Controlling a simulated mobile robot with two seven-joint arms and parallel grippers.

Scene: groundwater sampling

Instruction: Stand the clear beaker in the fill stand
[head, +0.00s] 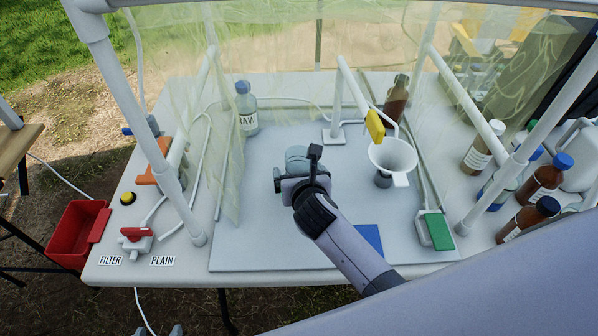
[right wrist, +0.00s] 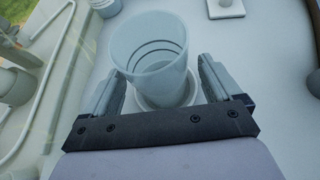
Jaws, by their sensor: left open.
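The clear beaker (right wrist: 150,50) stands upright between the fingers of my right gripper (right wrist: 162,80) in the right wrist view. A gap shows at the right finger; the left finger overlaps the beaker's edge. A pale round rim (right wrist: 165,103) shows under its base; I cannot tell whether this is a holder. In the head view the beaker (head: 297,158) is partly hidden by my right gripper (head: 294,172). A white post (head: 337,105) on a small square plate, perhaps the fill stand, rises behind. My left gripper (head: 160,331) barely shows at the bottom edge, open.
A funnel (head: 392,155) and yellow clip (head: 375,125) are right of the beaker. The RAW bottle (head: 246,108) stands behind left. Brown bottles (head: 545,180) crowd the right side. White frame posts (head: 480,120) and clear sheeting surround the grey mat (head: 255,250), whose front left is clear.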

